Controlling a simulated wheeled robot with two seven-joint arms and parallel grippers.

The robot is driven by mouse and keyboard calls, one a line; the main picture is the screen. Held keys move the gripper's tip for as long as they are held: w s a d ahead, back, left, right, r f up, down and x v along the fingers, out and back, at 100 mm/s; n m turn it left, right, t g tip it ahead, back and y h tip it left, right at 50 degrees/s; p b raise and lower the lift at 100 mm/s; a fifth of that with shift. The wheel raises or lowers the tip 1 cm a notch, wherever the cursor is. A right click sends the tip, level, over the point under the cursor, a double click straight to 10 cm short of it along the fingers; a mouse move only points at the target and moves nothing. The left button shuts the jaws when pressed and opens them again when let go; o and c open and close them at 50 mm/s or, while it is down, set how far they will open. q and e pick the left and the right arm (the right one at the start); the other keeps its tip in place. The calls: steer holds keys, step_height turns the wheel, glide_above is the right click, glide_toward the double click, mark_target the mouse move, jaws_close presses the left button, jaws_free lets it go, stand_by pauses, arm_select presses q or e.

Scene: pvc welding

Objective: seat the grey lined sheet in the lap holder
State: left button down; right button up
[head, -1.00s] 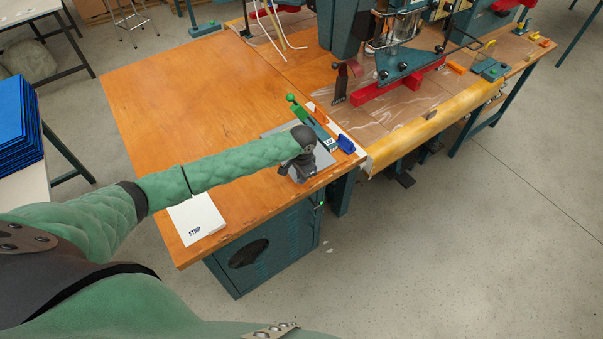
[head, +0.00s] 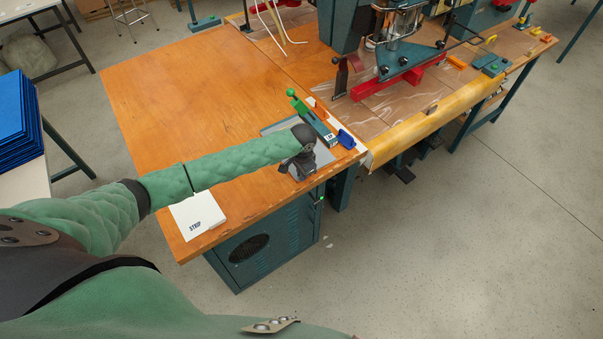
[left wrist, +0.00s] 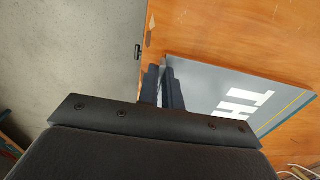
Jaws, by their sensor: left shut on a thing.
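The grey sheet (left wrist: 215,95) lies low over the wooden table in the left wrist view. It has white letters and a yellow and a dark line near its far right edge. My left gripper (left wrist: 164,68) is shut on the sheet's near left edge. In the head view the sheet (head: 324,156) shows partly behind my left gripper (head: 298,170), at the table's front right corner. A teal clamp-like fixture (head: 316,122) with a green knob and a blue end piece stands over the sheet's far side; it appears to be the lap holder. Whether the sheet touches it is unclear.
A white card marked "STRIP" (head: 197,215) lies at the table's front left. A welding machine with a red arm (head: 405,80) and a yellow rolled edge (head: 420,135) stand to the right. The table's middle and back (head: 190,95) are clear.

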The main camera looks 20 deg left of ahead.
arm_select(q)
steer(key=shift+f, duration=0.25)
steer(key=shift+s+f, duration=0.2)
steer(key=shift+f, duration=0.15)
stand_by(0.7)
steer(key=c, duration=1.5)
jaws_free()
steer(key=shift+a, duration=0.1)
steer(key=shift+r, duration=0.1)
